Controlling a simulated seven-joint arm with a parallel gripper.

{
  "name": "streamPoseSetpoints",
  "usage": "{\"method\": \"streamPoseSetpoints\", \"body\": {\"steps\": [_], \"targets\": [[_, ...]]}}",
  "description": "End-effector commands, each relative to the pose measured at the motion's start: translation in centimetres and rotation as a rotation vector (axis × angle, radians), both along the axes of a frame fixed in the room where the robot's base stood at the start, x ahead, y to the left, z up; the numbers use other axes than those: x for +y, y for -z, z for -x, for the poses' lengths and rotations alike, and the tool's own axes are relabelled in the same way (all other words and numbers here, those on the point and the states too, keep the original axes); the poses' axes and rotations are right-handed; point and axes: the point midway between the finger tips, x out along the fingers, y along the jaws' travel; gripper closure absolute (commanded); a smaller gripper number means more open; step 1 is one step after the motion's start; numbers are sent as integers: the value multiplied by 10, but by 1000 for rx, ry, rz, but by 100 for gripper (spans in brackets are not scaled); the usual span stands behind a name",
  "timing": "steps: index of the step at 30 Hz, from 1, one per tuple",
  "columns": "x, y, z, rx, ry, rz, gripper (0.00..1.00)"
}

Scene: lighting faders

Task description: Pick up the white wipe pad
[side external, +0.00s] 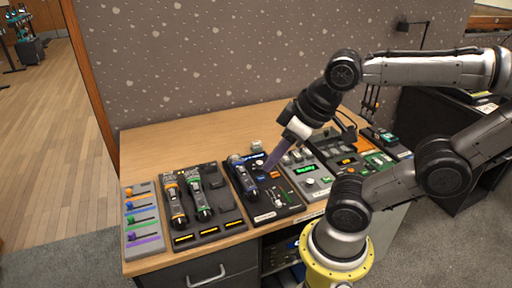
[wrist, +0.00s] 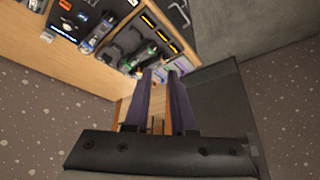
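I cannot pick out a plainly white wipe pad with certainty. A small pale block (side external: 257,146) lies at the back of the wooden desk, behind the blue-marked microphone-shaped handset, and may be the pad. A similar pale piece shows near the desk edge in the wrist view (wrist: 47,36). My gripper (side external: 271,165) hangs tilted above the desk, over the consoles just right of the blue handset, apart from the pale block. In the wrist view, its two long purple fingers (wrist: 161,75) stand apart with nothing held between them.
A fader panel (side external: 143,222) with coloured knobs stands at the desk's left end. Handsets with orange (side external: 174,204), green (side external: 199,197) and blue (side external: 241,175) markings lie on dark trays. More consoles (side external: 309,172) fill the right side. The desk's back left (side external: 170,145) is bare.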

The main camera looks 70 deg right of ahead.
Motion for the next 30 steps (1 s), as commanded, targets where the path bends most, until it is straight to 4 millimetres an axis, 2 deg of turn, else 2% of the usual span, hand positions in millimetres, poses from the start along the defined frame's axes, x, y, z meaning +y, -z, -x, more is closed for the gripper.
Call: {"method": "streamPoseSetpoints", "body": {"steps": [1, 2, 10, 21, 23, 26, 30], "targets": [[0, 0, 0, 0, 0, 0, 66], [0, 0, 0, 0, 0, 0, 60], [0, 0, 0, 0, 0, 0, 12], [0, -3, -5, -25, -1, 0, 10], [0, -17, -16, -81, -2, 1, 10], [-1, -42, -46, -155, 4, 1, 10], [-21, -66, -102, -205, 75, 10, 10]]}}
